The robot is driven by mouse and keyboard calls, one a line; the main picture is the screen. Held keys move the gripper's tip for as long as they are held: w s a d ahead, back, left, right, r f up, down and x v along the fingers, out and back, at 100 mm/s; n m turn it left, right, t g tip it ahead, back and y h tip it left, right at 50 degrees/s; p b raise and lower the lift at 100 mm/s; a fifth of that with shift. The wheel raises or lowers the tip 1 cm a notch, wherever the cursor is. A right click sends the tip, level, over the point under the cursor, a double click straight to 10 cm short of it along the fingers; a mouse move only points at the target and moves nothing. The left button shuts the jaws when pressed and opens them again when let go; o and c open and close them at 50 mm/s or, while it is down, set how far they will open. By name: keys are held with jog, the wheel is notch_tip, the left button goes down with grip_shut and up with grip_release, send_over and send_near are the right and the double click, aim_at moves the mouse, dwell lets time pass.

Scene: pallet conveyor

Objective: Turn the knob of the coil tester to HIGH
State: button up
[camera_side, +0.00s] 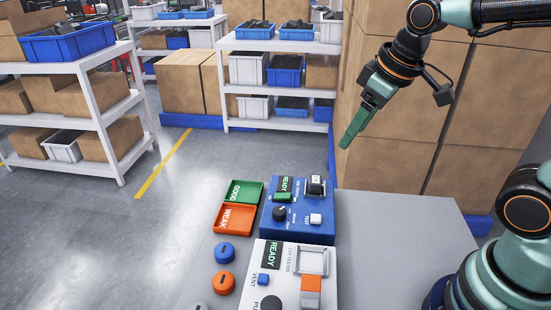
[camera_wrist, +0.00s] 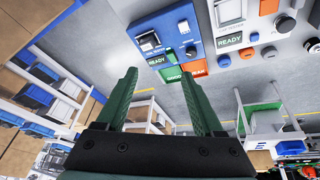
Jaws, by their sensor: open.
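The coil tester (camera_side: 325,234) is a blue box on the grey table, with a READY display and a black round knob (camera_side: 280,213) on its top. It also shows in the wrist view (camera_wrist: 172,24), with the knob (camera_wrist: 191,51) small there. I cannot tell which mark the knob points to. My gripper (camera_side: 347,142) is in the air above and to the right of the tester, apart from it. In the wrist view its two green fingers (camera_wrist: 159,75) are spread apart with nothing between them.
A white cap tester (camera_side: 287,291) stands in front of the coil tester. A green GOOD tray (camera_side: 260,187) and an orange WEAK tray (camera_side: 235,232) lie to its left. Blue (camera_side: 225,253) and orange (camera_side: 222,284) round pieces lie nearby. Stacked cartons (camera_side: 400,140) rise behind; the table's right is clear.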

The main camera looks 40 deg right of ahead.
jog(key=w+a+f+n+g, duration=0.3)
jog(key=w+a+n, duration=0.3)
jog(key=n+g, duration=0.1)
jog(key=n, duration=0.3)
send_over(279, 210)
notch_tip(279, 210, down, 5)
notch_tip(279, 210, down, 12)
jog(key=shift+f, duration=0.15)
jog(key=shift+c, duration=0.3)
grip_shut()
